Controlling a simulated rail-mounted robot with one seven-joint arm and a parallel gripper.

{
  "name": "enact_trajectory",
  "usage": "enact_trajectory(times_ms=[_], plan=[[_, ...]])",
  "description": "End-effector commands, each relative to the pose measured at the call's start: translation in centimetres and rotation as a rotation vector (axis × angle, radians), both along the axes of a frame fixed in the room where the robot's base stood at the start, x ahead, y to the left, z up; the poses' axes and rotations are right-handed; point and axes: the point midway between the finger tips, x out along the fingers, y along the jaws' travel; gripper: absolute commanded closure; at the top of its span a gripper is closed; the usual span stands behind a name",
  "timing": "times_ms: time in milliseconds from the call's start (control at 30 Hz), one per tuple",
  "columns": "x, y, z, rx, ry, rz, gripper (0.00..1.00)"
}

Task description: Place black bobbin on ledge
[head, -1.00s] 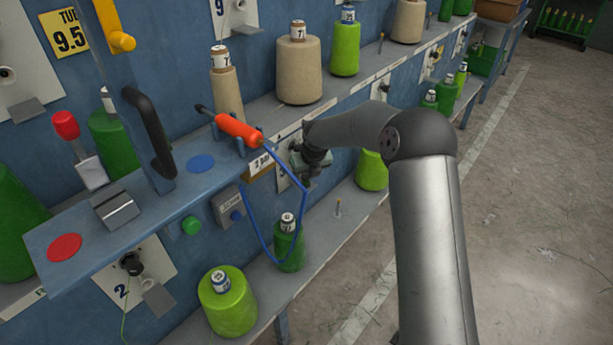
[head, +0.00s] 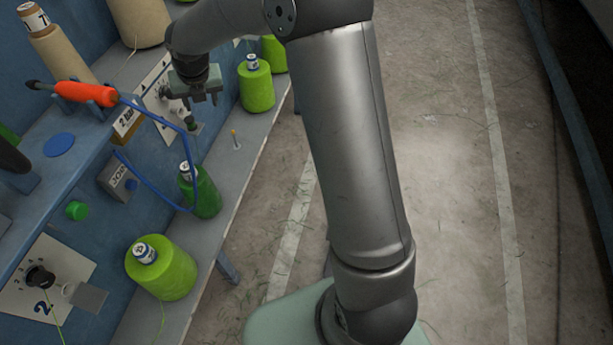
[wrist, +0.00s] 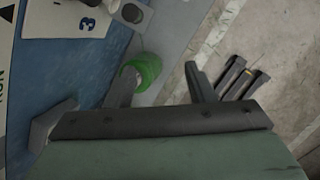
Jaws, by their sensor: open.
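I cannot pick out a black bobbin in either view.
A dark green bobbin (head: 206,192) and a lime bobbin (head: 165,272) stand on the ledge. Another lime bobbin (head: 256,88) stands farther along. The floor (head: 440,200) is clear.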

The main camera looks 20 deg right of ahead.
Motion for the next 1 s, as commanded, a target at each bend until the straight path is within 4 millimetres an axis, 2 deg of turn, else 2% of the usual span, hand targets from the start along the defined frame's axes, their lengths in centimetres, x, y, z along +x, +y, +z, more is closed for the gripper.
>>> enact_trajectory(times_ms=[100,167,300,433,600,700,800,1000], plan=[[-5.3,-3.8,1.8,0.063,0.059,-0.461,0.51],[-8.1,-5.6,2.4,0.100,0.084,-0.712,0.51],[-14.9,-9.5,3.4,0.196,0.113,-1.312,0.51],[-21.7,-12.4,3.8,0.293,0.123,-1.878,0.51],[-29.6,-14.6,3.2,0.401,0.123,-2.534,0.51],[-32.7,-15.1,2.7,0.437,0.123,-2.803,0.51],[-34.6,-15.2,2.3,0.452,0.123,-2.968,0.51],[-35.4,-15.2,2.1,0.458,0.120,-3.050,0.51]])
